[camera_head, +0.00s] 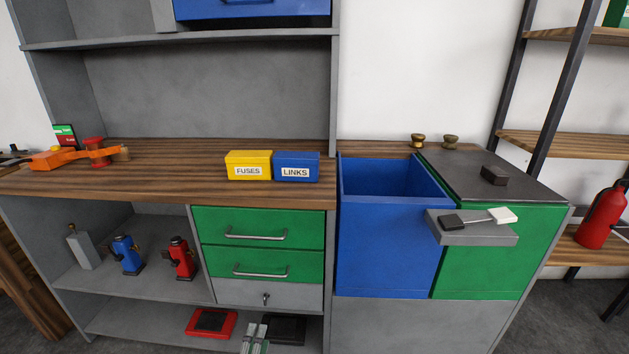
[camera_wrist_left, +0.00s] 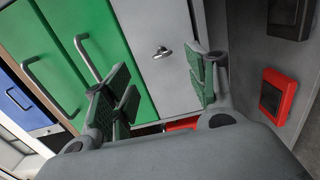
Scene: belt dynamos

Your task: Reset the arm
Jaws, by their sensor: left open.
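My left gripper (camera_head: 255,342) shows at the bottom edge of the head view, in front of the lower shelf of the grey cabinet. In the left wrist view the left gripper (camera_wrist_left: 165,92) is open, with its green-padded fingers spread apart and nothing between them. Behind the fingers are the green drawers (camera_wrist_left: 112,45) and the grey drawer with a keyhole (camera_wrist_left: 163,52). My right gripper is not in view.
The cabinet's wooden top (camera_head: 150,185) carries a yellow FUSES box (camera_head: 248,159), a blue LINKS box (camera_head: 297,160) and an orange tool (camera_head: 60,159). A blue bin (camera_head: 385,235) stands open at the right. A red tray (camera_head: 211,335) lies on the bottom shelf.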

